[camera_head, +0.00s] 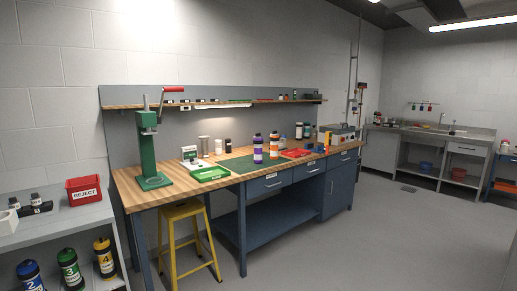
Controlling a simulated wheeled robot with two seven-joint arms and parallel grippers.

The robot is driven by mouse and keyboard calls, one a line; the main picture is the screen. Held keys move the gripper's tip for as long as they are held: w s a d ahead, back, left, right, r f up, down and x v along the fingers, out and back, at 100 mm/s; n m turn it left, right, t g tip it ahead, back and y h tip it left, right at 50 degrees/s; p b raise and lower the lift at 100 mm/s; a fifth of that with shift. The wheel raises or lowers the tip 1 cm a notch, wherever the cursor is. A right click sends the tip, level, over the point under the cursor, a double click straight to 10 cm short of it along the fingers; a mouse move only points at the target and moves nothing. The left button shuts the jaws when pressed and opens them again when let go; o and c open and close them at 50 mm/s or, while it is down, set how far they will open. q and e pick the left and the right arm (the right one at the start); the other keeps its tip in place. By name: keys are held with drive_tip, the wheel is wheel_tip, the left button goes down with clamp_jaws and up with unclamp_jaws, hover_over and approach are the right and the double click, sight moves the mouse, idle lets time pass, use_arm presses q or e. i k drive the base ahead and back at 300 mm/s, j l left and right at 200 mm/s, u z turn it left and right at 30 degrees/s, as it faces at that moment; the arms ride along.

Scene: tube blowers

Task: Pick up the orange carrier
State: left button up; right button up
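The orange carrier (274,145) is a small upright cylinder with orange and pale bands and a dark cap. It stands on the wood-topped workbench (150,190), at the green mat in the middle. A purple carrier (258,149) of similar shape stands just to its left, a little nearer to me. A narrow gap shows between the two. Neither of my grippers is in view, and nothing is touching the orange carrier.
A green press (149,150), a green tray (211,174) and a red tray (296,153) are on the workbench. A yellow stool (182,211) stands at its front left. A side shelf at left holds a red reject bin (84,190). The floor at right is clear.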

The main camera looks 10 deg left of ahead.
sight(274, 140)
drive_tip(key=i+z, duration=0.1)
drive_tip(key=i, duration=2)
